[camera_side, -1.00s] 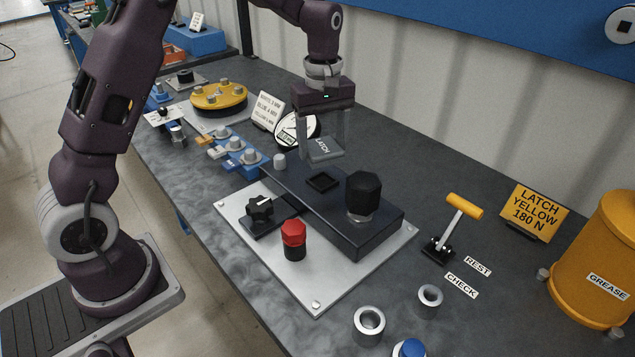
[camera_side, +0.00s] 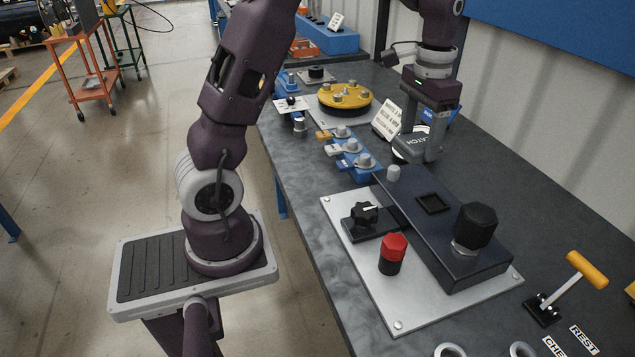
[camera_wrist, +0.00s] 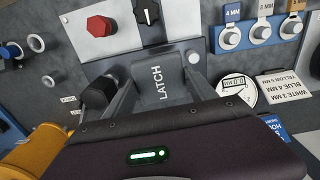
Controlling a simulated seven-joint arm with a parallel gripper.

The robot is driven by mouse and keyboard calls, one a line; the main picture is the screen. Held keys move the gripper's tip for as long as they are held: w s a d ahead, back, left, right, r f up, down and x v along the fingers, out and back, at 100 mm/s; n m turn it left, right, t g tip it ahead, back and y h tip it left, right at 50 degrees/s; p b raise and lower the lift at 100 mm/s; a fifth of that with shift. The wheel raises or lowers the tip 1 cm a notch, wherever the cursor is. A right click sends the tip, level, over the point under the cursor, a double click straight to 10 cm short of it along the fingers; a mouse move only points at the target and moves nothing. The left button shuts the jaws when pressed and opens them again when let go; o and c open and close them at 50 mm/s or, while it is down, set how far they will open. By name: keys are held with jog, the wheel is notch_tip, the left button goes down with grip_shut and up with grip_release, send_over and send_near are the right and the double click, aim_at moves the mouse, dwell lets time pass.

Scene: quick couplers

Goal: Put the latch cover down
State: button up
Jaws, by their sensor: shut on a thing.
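The latch cover (camera_side: 413,142) is a grey piece with "LATCH" printed on it. My gripper (camera_side: 421,152) is shut on it and holds it up behind the dark box (camera_side: 470,250), in front of the dial gauge. In the wrist view the latch cover (camera_wrist: 172,88) lies between the two fingers, its lettering facing the camera. The box has a small square black recess (camera_side: 432,203) in its top, uncovered in the side view. In the wrist view the cover and fingers hide most of the box.
A black knob (camera_side: 474,228) and a grey button (camera_side: 393,172) stand at the box. A red knob (camera_side: 393,248) and black rotary switch (camera_side: 364,212) share its light plate. A yellow-handled lever (camera_side: 584,272) stands right. Blue couplers (camera_side: 350,150) and the dial gauge (camera_wrist: 236,90) are close by.

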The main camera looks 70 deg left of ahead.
jog(key=s+a+f+n, duration=0.2)
jog(key=s+a+n, duration=0.15)
jog(key=a, duration=0.25)
jog(key=s+a+f+n, duration=0.2)
jog(key=a+n, duration=0.3)
jog(key=a, duration=0.1)
jog(key=n, duration=0.9)
send_over(305, 178)
notch_tip(305, 178, down, 4)
notch_tip(305, 178, down, 10)
jog(key=shift+f, duration=0.15)
jog(key=shift+f, duration=0.1)
jog(key=o, duration=1.5)
jog(key=shift+o, duration=0.2)
